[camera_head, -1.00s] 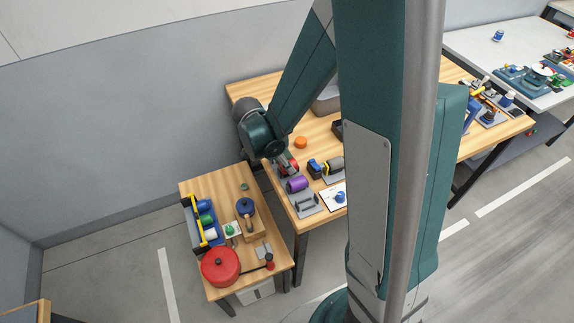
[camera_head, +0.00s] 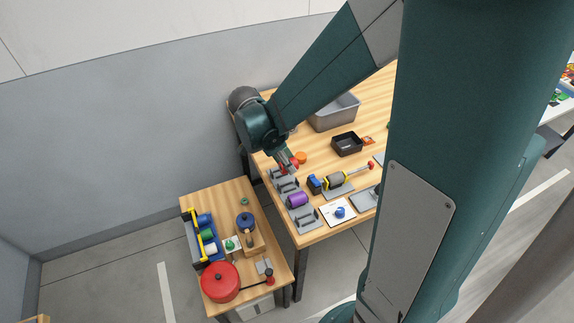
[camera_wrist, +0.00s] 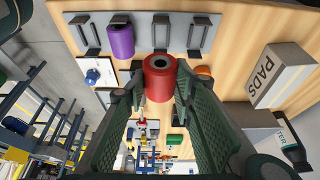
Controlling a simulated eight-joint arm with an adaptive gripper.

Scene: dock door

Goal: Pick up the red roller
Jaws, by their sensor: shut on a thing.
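The red roller (camera_wrist: 159,80) is between the fingertips of my gripper (camera_wrist: 157,92) in the wrist view, with its round end and dark bore facing the camera. My gripper is shut on it. In the head view my gripper (camera_head: 284,163) is above the left edge of the wooden table, and only a little red of the roller (camera_head: 291,168) shows beside the fingers. A grey rack (camera_head: 283,182) with upright brackets lies by it and also shows in the wrist view (camera_wrist: 148,18). A purple roller (camera_head: 297,199) sits in the rack.
An orange round piece (camera_head: 301,157) lies close to my gripper. A PADS box (camera_wrist: 283,75) shows in the wrist view. A lower table holds a red pot (camera_head: 220,282).

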